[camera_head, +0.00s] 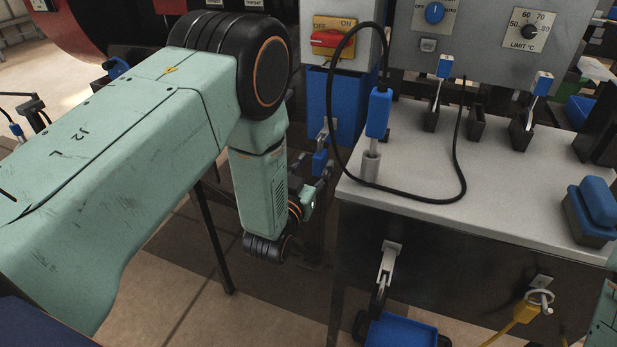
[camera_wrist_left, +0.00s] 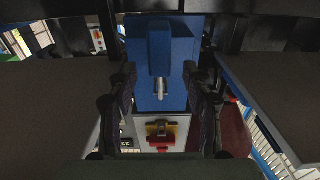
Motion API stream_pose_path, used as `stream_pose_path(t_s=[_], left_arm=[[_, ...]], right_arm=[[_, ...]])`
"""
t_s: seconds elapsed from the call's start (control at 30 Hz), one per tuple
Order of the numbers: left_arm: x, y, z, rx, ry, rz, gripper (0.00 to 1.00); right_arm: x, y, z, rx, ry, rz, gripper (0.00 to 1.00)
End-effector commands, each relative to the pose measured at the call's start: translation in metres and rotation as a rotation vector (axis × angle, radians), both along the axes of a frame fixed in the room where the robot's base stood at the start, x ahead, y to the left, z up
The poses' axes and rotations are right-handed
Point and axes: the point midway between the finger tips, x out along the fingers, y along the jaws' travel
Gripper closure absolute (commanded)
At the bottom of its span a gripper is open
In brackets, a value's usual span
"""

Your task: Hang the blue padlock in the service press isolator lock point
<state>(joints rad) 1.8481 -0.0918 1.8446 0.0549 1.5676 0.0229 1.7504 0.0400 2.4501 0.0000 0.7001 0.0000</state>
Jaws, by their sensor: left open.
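The blue padlock (camera_head: 320,162) hangs upright at the front of a blue panel (camera_head: 346,108), its grey shackle up; what holds it is too small to tell. In the left wrist view the padlock (camera_wrist_left: 160,48) appears inverted, its shackle towards the isolator. The isolator (camera_head: 333,40), with a red handle on a yellow plate marked OFF and ON, is above the panel; it also shows in the left wrist view (camera_wrist_left: 161,132). My left gripper (camera_head: 314,182) is open close to the padlock. Its fingers (camera_wrist_left: 160,75) stand apart on either side, with no clear contact visible. My right gripper is out of view.
A grey bench (camera_head: 430,185) stands right of the padlock, carrying a blue plug (camera_head: 378,113) with a looped black cable and a blue-topped block (camera_head: 594,205).

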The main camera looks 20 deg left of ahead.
Motion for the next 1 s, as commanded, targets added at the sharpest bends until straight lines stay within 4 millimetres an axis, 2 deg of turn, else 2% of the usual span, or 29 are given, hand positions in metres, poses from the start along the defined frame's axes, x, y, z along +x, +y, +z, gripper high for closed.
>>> stream_pose_path(t_s=[0.1, 0.3, 0.67, 1.0], left_arm=[[0.018, -0.001, -0.001, -0.001, -0.004, 0.000, 0.50], [0.038, -0.001, -0.001, -0.002, -0.001, 0.000, 0.50], [0.043, -0.002, 0.000, -0.002, 0.001, -0.001, 0.50], [0.043, -0.002, 0.000, -0.002, 0.001, -0.001, 0.77]], right_arm=[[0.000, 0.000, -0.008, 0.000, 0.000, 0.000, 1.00], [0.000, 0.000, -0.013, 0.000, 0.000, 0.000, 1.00], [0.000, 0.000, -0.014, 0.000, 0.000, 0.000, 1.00], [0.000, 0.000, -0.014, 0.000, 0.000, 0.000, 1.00]])
